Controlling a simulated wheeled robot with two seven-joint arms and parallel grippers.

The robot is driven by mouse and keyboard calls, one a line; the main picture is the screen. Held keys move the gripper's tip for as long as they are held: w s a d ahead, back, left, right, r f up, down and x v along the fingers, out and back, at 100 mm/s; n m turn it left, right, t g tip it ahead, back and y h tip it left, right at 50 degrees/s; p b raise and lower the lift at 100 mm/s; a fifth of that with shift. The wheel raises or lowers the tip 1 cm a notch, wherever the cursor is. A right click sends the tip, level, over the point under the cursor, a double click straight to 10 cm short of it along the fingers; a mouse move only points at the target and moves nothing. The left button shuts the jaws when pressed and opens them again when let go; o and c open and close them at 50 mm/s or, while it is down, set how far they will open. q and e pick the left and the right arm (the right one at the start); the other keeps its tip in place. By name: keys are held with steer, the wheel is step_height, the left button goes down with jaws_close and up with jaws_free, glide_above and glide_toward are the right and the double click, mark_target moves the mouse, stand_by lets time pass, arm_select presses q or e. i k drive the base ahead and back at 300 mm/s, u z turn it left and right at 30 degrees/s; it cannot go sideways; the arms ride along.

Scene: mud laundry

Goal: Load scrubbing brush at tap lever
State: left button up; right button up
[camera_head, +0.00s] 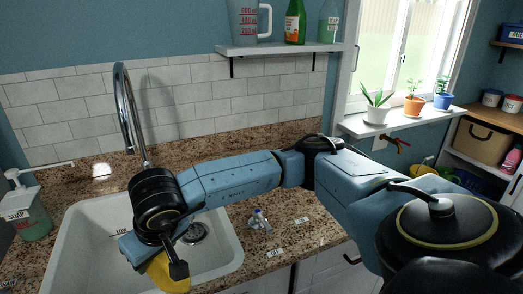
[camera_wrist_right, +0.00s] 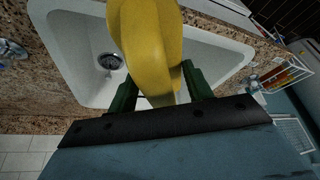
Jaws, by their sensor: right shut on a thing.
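My right gripper (camera_wrist_right: 157,92) is shut on a smooth yellow thing (camera_wrist_right: 145,40), narrow between the fingers and wider beyond them. Its bristles, if any, are not visible, so I cannot tell if it is the scrubbing brush. In the head view the yellow thing (camera_head: 170,273) shows below my right wrist, over the white sink (camera_head: 226,248); the wrist hides the fingers. The chrome tap spout (camera_head: 125,105) arches behind the sink. A small chrome fitting with a blue part (camera_head: 259,219), perhaps the tap lever, stands on the counter right of the sink. My left gripper is out of view.
Small labels (camera_head: 275,253) lie on the speckled counter around the fitting. A soap bottle (camera_head: 28,208) stands left of the sink. A shelf (camera_head: 275,48) holds a jug and bottles above. Potted plants line the windowsill (camera_head: 400,121). My right arm spans the counter.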

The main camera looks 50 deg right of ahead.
mark_target(257, 214)
steer(key=z, duration=0.5)
steer(key=k, duration=1.2)
steer(key=z, duration=1.1)
steer(key=i, duration=1.4)
steer(key=u, duration=0.6)
